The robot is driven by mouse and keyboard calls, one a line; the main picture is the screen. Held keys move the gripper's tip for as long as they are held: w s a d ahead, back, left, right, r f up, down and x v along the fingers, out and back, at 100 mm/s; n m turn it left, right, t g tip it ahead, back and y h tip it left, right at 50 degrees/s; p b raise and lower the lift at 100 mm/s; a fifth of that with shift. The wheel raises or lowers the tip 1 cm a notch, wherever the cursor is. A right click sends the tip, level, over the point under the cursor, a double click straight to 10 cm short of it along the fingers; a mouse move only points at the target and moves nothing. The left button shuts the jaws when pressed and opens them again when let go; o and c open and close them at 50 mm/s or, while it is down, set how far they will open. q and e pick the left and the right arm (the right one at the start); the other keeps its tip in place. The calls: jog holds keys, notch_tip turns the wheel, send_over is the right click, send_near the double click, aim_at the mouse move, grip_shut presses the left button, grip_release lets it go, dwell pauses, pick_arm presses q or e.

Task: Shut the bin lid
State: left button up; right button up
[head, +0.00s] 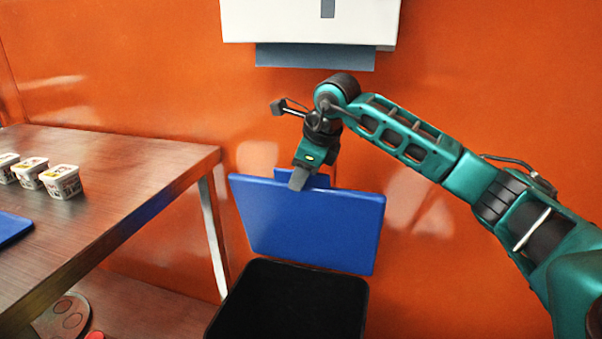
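The bin (287,301) is black and open at the top, standing on the floor against the orange wall. Its blue lid (310,229) stands raised, nearly upright, above the back of the bin. My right gripper (299,178) is at the lid's top edge, pointing down, with a grey finger in front of a small blue tab there. The gripper hides part of that tab, and I cannot tell whether the fingers touch or pinch it. My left gripper is out of view.
A wooden table (130,160) stands on the left with several small tubs (62,182) and a blue board or tray (12,228) on it. Its right corner is close to the lid. A white dispenser (290,20) hangs on the wall above.

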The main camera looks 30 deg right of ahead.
jog(key=shift+c, duration=0.4)
grip_shut()
jog(key=shift+a, duration=0.1)
